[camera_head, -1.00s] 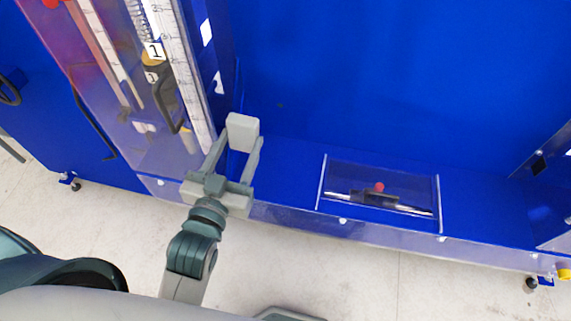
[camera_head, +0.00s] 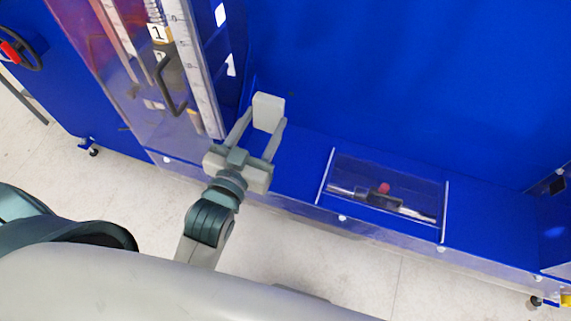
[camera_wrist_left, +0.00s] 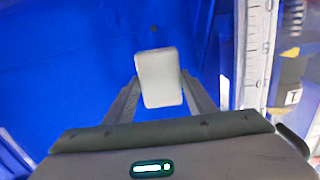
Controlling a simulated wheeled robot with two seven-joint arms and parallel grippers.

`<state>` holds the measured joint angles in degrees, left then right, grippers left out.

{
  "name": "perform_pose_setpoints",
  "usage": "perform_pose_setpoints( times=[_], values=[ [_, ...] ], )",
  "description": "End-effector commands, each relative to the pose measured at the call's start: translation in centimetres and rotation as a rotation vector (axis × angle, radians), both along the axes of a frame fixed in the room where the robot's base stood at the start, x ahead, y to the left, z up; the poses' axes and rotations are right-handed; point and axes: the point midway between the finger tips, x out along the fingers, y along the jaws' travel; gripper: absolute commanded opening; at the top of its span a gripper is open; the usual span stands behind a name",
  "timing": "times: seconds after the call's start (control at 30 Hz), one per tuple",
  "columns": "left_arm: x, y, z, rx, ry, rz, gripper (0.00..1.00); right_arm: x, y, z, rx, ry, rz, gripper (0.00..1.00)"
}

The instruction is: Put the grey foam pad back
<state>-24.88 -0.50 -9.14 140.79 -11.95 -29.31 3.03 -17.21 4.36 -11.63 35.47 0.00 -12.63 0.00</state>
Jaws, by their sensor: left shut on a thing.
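The grey foam pad (camera_head: 268,112) is a pale block held upright between the fingertips of my left gripper (camera_head: 263,130). The gripper is shut on it above the blue ledge, near the clear-fronted column with the ruler. The pad also shows in the left wrist view (camera_wrist_left: 159,77), with the fingers of my left gripper (camera_wrist_left: 160,88) on either side of it and blue panels behind. I cannot tell whether the pad touches the ledge. My right gripper is not in view.
The column with the white ruler (camera_head: 195,70) stands close to the left of the gripper. A clear box (camera_head: 340,170) with a dark part and red knob sits on the ledge to the right. The blue ledge (camera_head: 500,210) is bare farther right.

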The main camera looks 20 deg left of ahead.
Motion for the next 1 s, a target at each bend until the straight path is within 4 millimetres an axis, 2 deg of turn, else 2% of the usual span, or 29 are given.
perform_pose_setpoints(
  times=[0.07, 0.23, 0.4, 0.5, 0.8, 0.9, 1.0],
  values=[
    [1.1, -1.8, 0.2, 0.005, 0.039, -0.039, 0.32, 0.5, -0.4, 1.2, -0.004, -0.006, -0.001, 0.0],
    [3.0, -7.0, -0.9, 0.023, 0.187, -0.12, 0.32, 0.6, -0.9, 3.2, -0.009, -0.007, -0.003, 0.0],
    [3.6, -12.1, -2.1, 0.053, 0.372, -0.164, 0.32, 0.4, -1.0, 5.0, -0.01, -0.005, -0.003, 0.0],
    [3.5, -14.5, -2.8, 0.07, 0.484, -0.168, 0.32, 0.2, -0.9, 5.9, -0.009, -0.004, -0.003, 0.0],
    [1.7, -19.2, -4.6, 0.1, 0.857, -0.108, 0.32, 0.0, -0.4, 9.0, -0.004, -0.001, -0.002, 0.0],
    [0.4, -19.7, -5.2, 0.097, 1.022, -0.063, 0.32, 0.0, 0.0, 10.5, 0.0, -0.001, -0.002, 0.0],
    [-1.2, -19.2, -5.9, 0.082, 1.183, -0.019, 0.32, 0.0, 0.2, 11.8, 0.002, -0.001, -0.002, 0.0]
  ],
)
